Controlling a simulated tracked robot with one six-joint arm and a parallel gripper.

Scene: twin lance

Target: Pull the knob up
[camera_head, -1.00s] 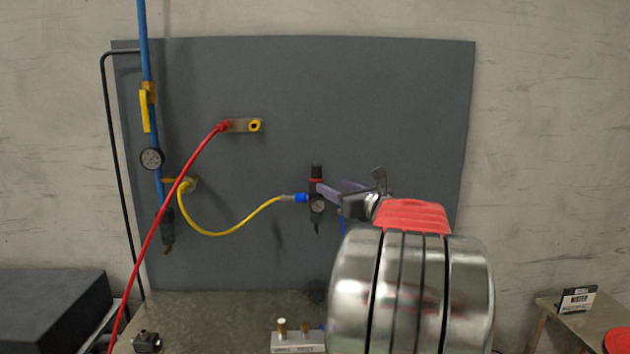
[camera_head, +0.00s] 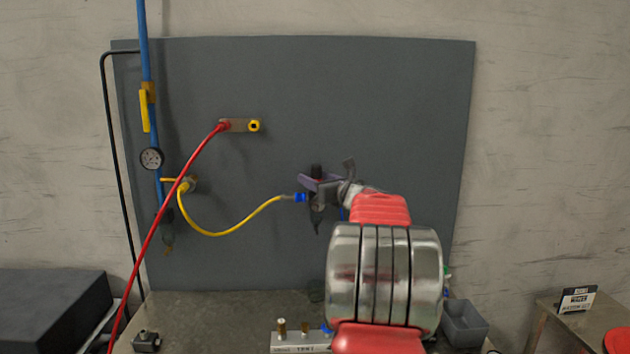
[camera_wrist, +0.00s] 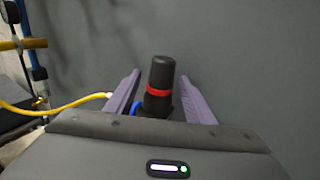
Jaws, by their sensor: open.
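The knob (camera_wrist: 160,76) is a black cap with a red ring below it, on top of the regulator. In the wrist view it stands upright between the two purple fingers of my gripper (camera_wrist: 160,95), with a visible gap on each side. In the head view the knob (camera_head: 316,170) shows above the fingers, and my gripper (camera_head: 318,183) is open around its upper part. The regulator's gauge and lower body are partly hidden behind the gripper. The red ring is hidden in the head view.
A yellow hose (camera_head: 230,230) joins the regulator from the left through a blue fitting (camera_head: 300,197). A red hose (camera_head: 165,225) crosses the grey panel (camera_head: 390,100). A manifold block (camera_head: 300,342) and a grey bin (camera_head: 464,322) stand on the bench below.

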